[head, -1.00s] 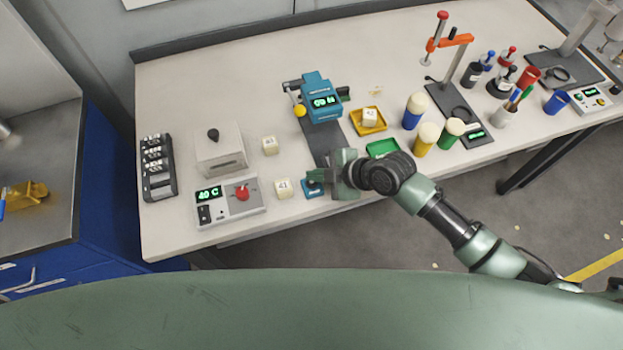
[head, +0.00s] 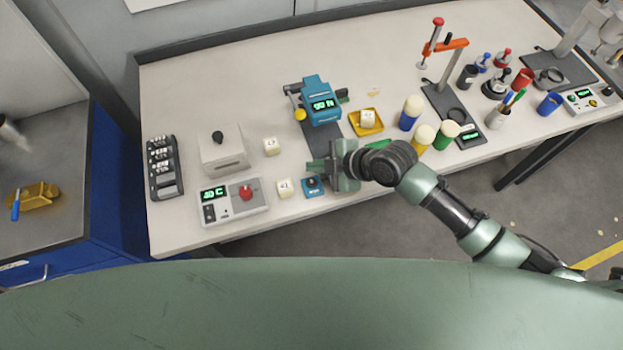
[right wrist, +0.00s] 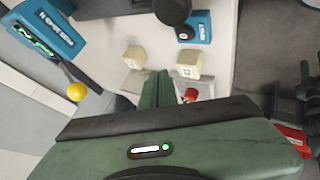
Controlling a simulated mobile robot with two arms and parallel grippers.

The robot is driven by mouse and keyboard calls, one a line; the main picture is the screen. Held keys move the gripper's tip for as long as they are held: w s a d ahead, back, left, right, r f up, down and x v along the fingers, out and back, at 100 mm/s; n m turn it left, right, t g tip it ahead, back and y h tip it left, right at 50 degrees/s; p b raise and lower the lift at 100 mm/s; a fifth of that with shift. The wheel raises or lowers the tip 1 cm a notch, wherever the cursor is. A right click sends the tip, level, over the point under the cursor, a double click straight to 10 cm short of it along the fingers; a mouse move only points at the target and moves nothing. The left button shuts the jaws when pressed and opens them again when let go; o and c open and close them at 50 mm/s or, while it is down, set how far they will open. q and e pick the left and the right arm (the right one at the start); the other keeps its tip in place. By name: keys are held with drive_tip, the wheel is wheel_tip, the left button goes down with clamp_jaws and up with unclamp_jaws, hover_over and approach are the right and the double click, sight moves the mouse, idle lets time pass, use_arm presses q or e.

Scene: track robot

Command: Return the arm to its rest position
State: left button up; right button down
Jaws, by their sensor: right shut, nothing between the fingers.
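My right arm comes in from the lower right of the head view and reaches over the front of the bench. Its gripper (head: 318,168) is shut and empty, above the bench beside a small blue box with a dark knob (head: 313,186). In the right wrist view the shut green fingers (right wrist: 160,85) point toward two pale cubes, with the blue box (right wrist: 194,27) beyond them. The wrist hides most of the green tray (head: 378,144) in the head view. My left gripper does not show.
Left of the gripper are a numbered cube (head: 284,188) and a control box with a red knob (head: 246,193). A teal gauge (head: 320,98) stands behind. Right of it are a yellow tray (head: 352,122), capped bottles (head: 411,112) and an orange-armed stand (head: 450,45).

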idle(0.5)
drive_tip(key=shift+s+a, duration=0.1)
drive_tip(key=shift+s, duration=0.15)
drive_tip(key=s+d+r+m+g+h, duration=0.1)
drive_tip(key=s+d+r+m+h, duration=0.2)
drive_tip(key=s+d+m+h, duration=1.1)
drive_tip(key=s+d+f+m+g+y+b, duration=0.1)
drive_tip(key=s+d+f+m+y+b, duration=0.15)
drive_tip(key=f, duration=0.85)
drive_tip(key=s+d+f+m+y+b, duration=0.1)
drive_tip(key=s+f+y, duration=0.15)
drive_tip(key=f, duration=0.95)
drive_tip(key=s+d+f+m+g+y+b, duration=0.15)
drive_tip(key=s+f, duration=0.25)
drive_tip(key=f, duration=0.7)
drive_tip(key=s+d+f+b, duration=0.2)
drive_tip(key=s+f, duration=0.5)
drive_tip(key=f, duration=0.2)
drive_tip(key=s+d+f+b, duration=0.1)
drive_tip(key=s+f+b, duration=0.1)
drive_tip(key=s+f, duration=0.6)
drive_tip(key=shift+s+d+f, duration=0.15)
drive_tip(key=shift+d+f, duration=0.25)
drive_tip(key=shift+f, duration=0.1)
